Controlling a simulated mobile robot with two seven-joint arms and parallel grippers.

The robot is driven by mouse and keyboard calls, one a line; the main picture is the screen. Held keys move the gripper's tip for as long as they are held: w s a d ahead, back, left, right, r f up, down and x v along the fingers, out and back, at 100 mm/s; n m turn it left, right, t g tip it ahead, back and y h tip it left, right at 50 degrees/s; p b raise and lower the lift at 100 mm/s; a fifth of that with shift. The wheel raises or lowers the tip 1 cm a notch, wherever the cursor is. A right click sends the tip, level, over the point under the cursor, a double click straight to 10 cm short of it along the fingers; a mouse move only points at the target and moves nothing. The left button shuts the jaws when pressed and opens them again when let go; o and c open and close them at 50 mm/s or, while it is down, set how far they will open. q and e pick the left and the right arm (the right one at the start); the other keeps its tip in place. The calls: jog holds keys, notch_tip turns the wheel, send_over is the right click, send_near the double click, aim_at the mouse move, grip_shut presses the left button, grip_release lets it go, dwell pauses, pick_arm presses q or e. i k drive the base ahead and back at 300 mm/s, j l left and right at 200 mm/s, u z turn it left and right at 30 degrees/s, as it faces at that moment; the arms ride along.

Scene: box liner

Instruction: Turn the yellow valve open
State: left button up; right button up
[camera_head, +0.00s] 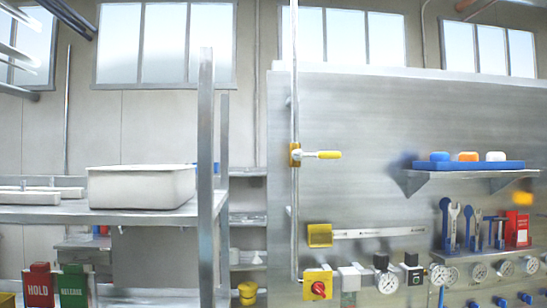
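The yellow valve (321,154) sits on a thin vertical pipe (294,220) in front of a large metal panel. Its yellow lever points right, roughly horizontal and across the pipe, and its body is yellow and brass-coloured. Neither of my grippers is in view, and nothing touches the valve.
A red knob on a yellow plate (318,287), gauges (387,282) and switches line the panel's bottom. A wall shelf (455,175) with a blue tray is at right, above hanging tools. A metal rack (206,180) with a white bin (141,187) stands left.

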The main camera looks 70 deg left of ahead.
aim_at(296, 155)
jog(key=u, duration=2.05)
jog(key=l+u, duration=0.15)
jog(key=u, duration=0.2)
jog(key=l+u, duration=0.2)
jog(key=u, duration=0.15)
jog(key=l+u, duration=0.2)
jog(key=u, duration=0.2)
jog(key=k+l+u, duration=0.1)
jog(key=l+u, duration=0.15)
jog(key=l, duration=0.25)
jog(key=k+l+u, duration=0.1)
jog(key=l+u, duration=0.15)
jog(key=l, duration=0.25)
jog(key=k+l, duration=0.1)
jog(key=l, duration=0.25)
jog(key=k+l+u, duration=0.1)
jog(key=l, duration=0.25)
jog(key=k+l, duration=0.2)
jog(key=l+u, duration=0.05)
jog(key=l, duration=0.1)
